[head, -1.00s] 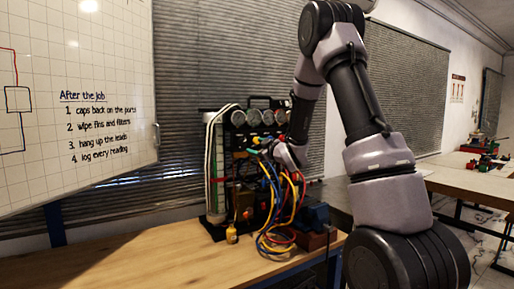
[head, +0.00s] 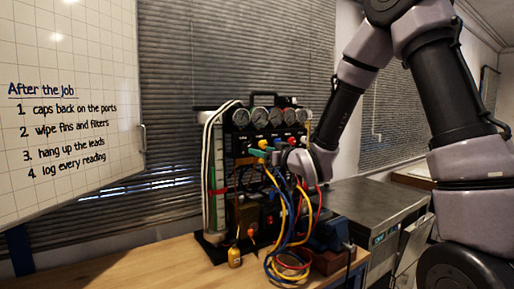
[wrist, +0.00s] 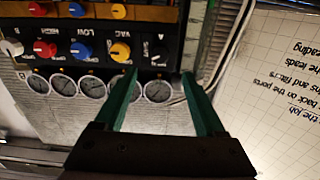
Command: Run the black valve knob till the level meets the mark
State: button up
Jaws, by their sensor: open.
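The black valve knob (wrist: 158,53) sits at the end of a knob row on the dark panel in the wrist view, which shows the rig upside down. My gripper (wrist: 158,74) has its two green fingers apart, one on either side of the knob's line. The fingertips appear short of the knob, and I see no contact. In the head view my gripper (head: 268,155) is at the front of the gauge rig (head: 242,143) and hides part of the knobs. A tall sight tube (head: 212,165) with a red band stands at the rig's left; its level is too small to read.
Red, blue and yellow knobs (wrist: 121,52) share the panel, beside a row of round gauges (wrist: 92,87). Coloured hoses (head: 285,230) hang in front of the rig.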

aim_at(248, 147)
jog(key=x, duration=0.9)
